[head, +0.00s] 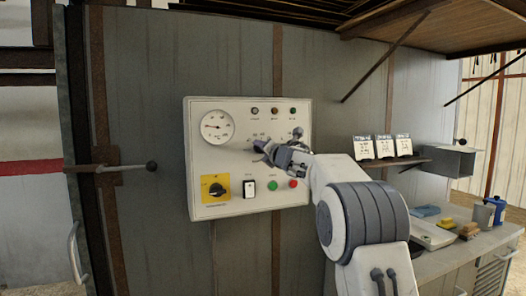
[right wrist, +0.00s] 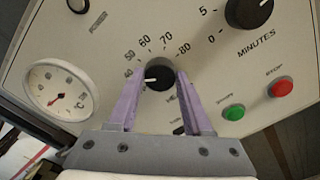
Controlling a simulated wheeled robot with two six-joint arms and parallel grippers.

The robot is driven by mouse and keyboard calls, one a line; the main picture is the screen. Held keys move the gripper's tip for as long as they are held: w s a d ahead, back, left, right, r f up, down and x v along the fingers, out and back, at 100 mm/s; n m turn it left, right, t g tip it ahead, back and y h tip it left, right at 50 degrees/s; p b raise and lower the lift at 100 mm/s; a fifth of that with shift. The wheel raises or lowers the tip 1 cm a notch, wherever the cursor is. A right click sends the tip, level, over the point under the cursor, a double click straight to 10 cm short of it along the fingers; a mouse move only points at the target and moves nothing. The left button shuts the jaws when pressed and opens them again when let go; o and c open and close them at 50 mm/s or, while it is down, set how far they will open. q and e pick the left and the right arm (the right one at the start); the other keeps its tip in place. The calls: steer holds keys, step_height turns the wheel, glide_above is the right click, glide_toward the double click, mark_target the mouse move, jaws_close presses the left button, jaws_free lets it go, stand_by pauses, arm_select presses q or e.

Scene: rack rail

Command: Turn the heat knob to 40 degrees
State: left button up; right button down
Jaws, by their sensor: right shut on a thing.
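The heat knob (right wrist: 158,78) is a black round knob with a white pointer line, seen in the right wrist view. The two purple fingers of my right gripper (right wrist: 160,88) are shut on it, one on each side. The pointer line points to the left in that view, toward the left finger. Numbers from about 50 to 80 curve around the knob's far side; the lower numbers are partly hidden by the left finger. In the head view my right gripper (head: 264,148) is at the panel and hides the knob. My left gripper is not in view.
The white control panel (head: 240,118) has a dial gauge (head: 217,127), a minutes knob (right wrist: 248,12), a green button (right wrist: 234,112), a red button (right wrist: 281,87) and a yellow-backed switch (head: 216,188). A lever (head: 151,166) sticks out at left. A shelf with cards and a workbench stand right.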

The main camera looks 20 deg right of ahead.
stand_by(0.3)
steer(key=shift+c, duration=1.6)
jaws_free()
steer(key=s+b, duration=0.4)
steer(key=s, duration=0.6)
steer(key=shift+s+d, duration=0.15)
steer(key=shift+s, duration=0.1)
